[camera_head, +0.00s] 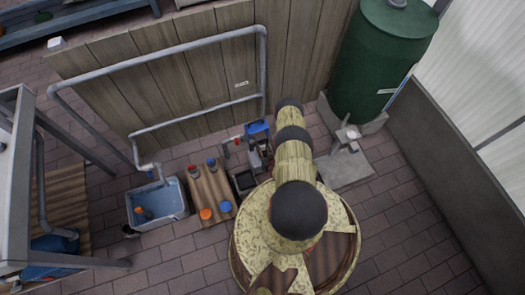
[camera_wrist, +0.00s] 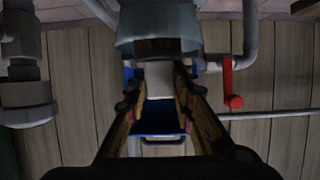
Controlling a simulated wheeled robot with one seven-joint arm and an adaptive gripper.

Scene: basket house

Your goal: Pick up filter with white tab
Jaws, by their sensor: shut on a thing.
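In the wrist view, the fingers of my gripper (camera_wrist: 158,95) are closed in on a pale white tab (camera_wrist: 158,78), one finger on each side of it. The tab sits just below a grey rounded body (camera_wrist: 158,30), which looks like the filter it belongs to; the rest of the filter is hidden. In the head view, my gripper (camera_head: 264,152) is by the wooden wall, close to a blue item (camera_head: 257,127). The tab cannot be made out there.
A pipe with a red lever (camera_wrist: 232,85) is just right of my gripper. In the head view, a wooden board (camera_head: 210,190) carries red, blue and orange capped items. A water-filled tub (camera_head: 158,222) is left of it. A green tank (camera_head: 380,60) stands at the right.

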